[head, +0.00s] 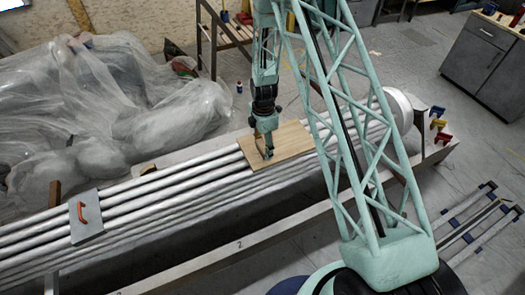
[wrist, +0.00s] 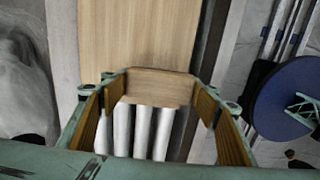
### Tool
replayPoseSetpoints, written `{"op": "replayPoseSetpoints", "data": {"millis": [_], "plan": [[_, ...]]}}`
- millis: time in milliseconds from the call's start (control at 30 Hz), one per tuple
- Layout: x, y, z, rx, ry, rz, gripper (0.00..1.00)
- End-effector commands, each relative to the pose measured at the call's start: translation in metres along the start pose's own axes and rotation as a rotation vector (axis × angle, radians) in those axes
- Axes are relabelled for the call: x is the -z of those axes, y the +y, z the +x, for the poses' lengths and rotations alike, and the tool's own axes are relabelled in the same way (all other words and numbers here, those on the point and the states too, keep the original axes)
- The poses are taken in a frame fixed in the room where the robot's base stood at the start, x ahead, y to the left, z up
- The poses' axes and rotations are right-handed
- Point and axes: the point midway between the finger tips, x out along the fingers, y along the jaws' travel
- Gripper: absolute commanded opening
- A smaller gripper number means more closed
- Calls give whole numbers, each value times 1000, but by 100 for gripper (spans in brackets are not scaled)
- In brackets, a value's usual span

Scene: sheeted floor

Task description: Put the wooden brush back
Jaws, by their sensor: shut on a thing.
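The wooden brush shows in the wrist view as a pale wooden block (wrist: 158,88) between my fingertips. My gripper (head: 266,153) is shut on it, with a finger at each end. A flat wooden board (head: 287,142) lies across the silver pipes below my gripper. The board also shows in the wrist view (wrist: 125,35), just beyond the block. I cannot tell whether the block touches the board. In the head view the block is too small and too hidden by my gripper to make out.
Several silver pipes (head: 170,187) run in a long bundle beneath the board. A grey plate with an orange handle (head: 87,225) sits on them at left. Crumpled plastic sheeting (head: 100,100) covers things behind. Grey cabinet (head: 485,60) stands far right.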

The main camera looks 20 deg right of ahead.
Motion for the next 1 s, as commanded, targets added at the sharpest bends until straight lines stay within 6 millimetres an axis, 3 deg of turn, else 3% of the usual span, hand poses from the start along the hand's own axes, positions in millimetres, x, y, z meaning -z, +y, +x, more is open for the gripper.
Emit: {"op": "replayPoseSetpoints", "data": {"millis": [167,567,1000], "plan": [[-1,10,1,0,0,0,45],[-1,11,2,1,0,0,45],[-1,10,35,0,0,0,45]]}}
